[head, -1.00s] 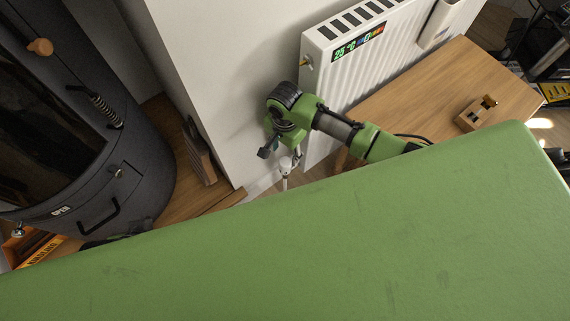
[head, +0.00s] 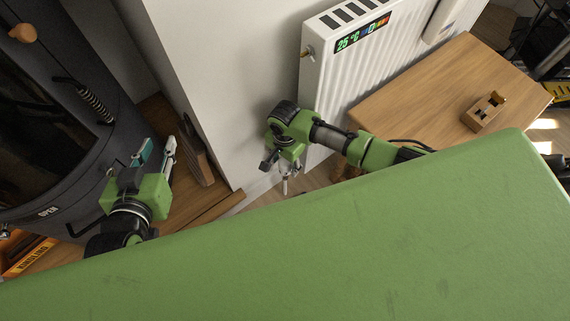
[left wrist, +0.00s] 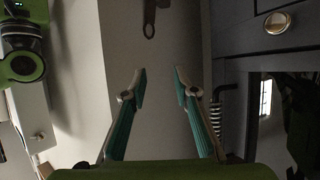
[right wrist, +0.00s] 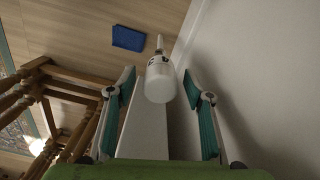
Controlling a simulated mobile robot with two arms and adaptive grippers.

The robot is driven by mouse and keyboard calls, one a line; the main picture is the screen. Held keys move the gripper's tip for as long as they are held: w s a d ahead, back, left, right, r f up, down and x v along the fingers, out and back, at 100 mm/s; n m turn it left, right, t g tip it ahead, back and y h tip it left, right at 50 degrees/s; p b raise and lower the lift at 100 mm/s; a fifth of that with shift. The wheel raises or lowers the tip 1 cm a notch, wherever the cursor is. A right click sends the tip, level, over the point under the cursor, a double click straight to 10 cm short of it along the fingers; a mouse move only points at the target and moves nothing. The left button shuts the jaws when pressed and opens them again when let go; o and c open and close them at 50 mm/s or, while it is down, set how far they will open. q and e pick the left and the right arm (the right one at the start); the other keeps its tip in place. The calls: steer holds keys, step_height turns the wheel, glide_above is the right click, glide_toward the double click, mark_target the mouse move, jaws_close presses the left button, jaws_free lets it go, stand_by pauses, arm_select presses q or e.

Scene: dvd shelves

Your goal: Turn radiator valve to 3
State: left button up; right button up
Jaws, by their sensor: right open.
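The white radiator valve (right wrist: 160,82) shows in the right wrist view, a rounded head with dark markings on its far end and a thin stem beyond. My right gripper (right wrist: 158,82) is open, with one teal-padded finger on each side of the valve. Gaps show between the fingers and the valve, and I cannot read its setting. The white radiator (head: 345,75) stands against the wall, with a lit display (head: 362,33) reading 25 °C. My left gripper (head: 157,155) is open and empty near the dark stove; its spread fingers also show in the left wrist view (left wrist: 160,84).
The dark stove (head: 60,130) stands at the left. A wooden table (head: 430,80) stands at the right, bearing a small wooden object (head: 484,112). A blue object (right wrist: 128,38) lies on the wooden floor. The pale wall (head: 215,90) is close to both grippers.

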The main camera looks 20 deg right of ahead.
arm_select(q)
steer(key=shift+w+d+r+t, duration=0.15)
steer(key=shift+w+r+t, duration=0.15)
steer(key=shift+r, duration=0.2)
steer(key=shift+w+d+r+t, duration=0.1)
steer(key=shift+w+r+t, duration=0.15)
steer(key=shift+r, duration=0.25)
arm_select(e)
steer(key=shift+f, duration=0.4)
steer(key=c, duration=1.1)
